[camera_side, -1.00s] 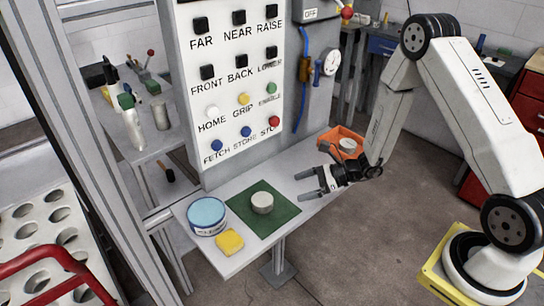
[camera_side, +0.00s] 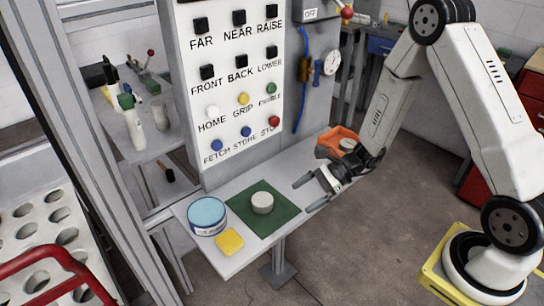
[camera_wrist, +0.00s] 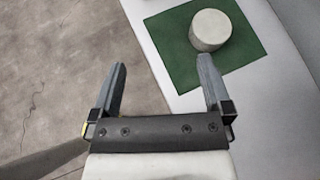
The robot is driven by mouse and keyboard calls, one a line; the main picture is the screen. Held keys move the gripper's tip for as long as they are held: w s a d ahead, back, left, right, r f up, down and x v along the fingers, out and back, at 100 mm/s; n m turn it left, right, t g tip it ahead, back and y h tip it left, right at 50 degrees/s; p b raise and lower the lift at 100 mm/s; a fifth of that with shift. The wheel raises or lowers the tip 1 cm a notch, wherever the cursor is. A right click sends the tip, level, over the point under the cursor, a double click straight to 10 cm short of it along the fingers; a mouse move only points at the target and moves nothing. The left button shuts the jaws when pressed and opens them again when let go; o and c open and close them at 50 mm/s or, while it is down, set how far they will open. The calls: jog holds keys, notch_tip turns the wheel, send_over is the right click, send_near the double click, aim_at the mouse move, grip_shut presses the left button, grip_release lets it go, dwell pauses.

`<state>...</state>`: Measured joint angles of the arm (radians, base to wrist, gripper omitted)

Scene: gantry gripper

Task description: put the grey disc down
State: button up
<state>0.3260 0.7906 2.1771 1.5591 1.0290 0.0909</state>
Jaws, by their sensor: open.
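The grey disc (camera_side: 262,203) rests flat on the green mat (camera_side: 285,222) on the narrow table. It also shows in the wrist view (camera_wrist: 210,30), on the mat (camera_wrist: 165,42), beyond the right fingertip. My gripper (camera_side: 305,195) is open and empty, to the right of the disc and apart from it. In the wrist view my gripper (camera_wrist: 162,75) has its two fingers spread, with floor and the table edge between them.
A blue-topped round tin (camera_side: 207,217) and a yellow block (camera_side: 229,242) stand left of the mat. An orange bin (camera_side: 334,137) with a grey round piece inside stands behind my gripper. A button panel (camera_side: 228,90) rises behind the table.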

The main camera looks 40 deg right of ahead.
jog(key=s+r+n+g+h, duration=0.45)
jog(key=s+n, duration=0.35)
jog(key=n, duration=0.2)
jog(key=s+d+r+n+t+h, duration=0.1)
jog(key=r+n+h, duration=0.4)
jog(key=n, duration=0.6)
jog(key=shift+s+d+n+t+h, duration=0.3)
jog(key=shift+d+t+h, duration=0.35)
jog(key=shift+d, duration=0.5)
